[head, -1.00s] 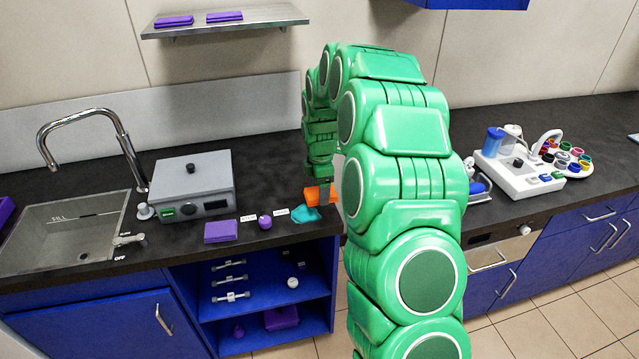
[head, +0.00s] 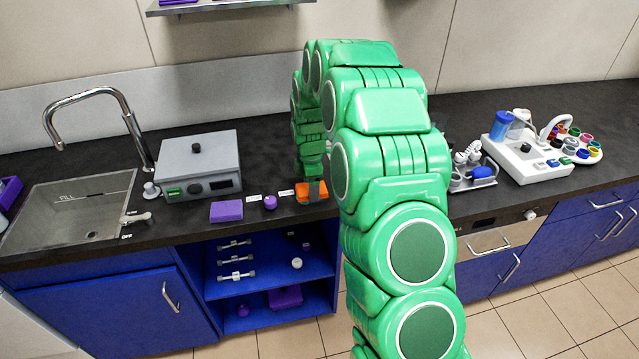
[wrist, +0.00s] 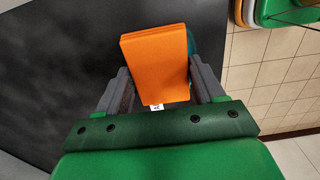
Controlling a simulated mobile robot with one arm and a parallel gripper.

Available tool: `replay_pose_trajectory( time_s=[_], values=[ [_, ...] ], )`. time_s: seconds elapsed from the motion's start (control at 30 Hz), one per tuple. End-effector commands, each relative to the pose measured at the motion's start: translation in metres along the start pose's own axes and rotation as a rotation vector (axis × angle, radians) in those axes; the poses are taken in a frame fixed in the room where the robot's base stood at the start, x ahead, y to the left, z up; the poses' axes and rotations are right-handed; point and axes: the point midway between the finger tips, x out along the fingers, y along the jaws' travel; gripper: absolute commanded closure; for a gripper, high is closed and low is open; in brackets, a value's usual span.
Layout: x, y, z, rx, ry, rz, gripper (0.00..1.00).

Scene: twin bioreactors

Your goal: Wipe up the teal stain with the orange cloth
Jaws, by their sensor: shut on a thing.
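The orange cloth (head: 306,194) is a folded block at the front of the black counter. It also fills the middle of the wrist view (wrist: 155,62). My gripper (head: 314,188) is shut on the cloth, with a grey finger on each side (wrist: 160,88). The cloth looks low, at or close to the counter top; I cannot tell if it touches. Only a sliver of the teal stain (wrist: 191,44) shows, beside the cloth's right edge in the wrist view. The rest of the stain is hidden under the cloth and gripper.
A purple block (head: 227,211) and a small purple round item (head: 270,202) lie left of the cloth. A grey box device (head: 198,166) and the sink (head: 75,205) stand further left. The counter's front edge is close to the cloth, above an open blue shelf (head: 265,265).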

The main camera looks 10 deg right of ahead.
Motion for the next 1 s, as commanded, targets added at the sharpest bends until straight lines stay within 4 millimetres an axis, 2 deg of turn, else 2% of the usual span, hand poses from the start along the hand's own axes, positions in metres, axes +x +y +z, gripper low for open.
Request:
replay_pose_trajectory(
  time_s=[0.33,0.7,1.0],
  values=[
    [0.000,-0.001,-0.032,-0.002,-0.001,-0.001,0.61],
    [0.000,-0.001,-0.056,-0.001,-0.001,-0.001,0.61],
    [0.000,-0.001,-0.042,0.000,0.000,-0.001,0.61]
  ],
)
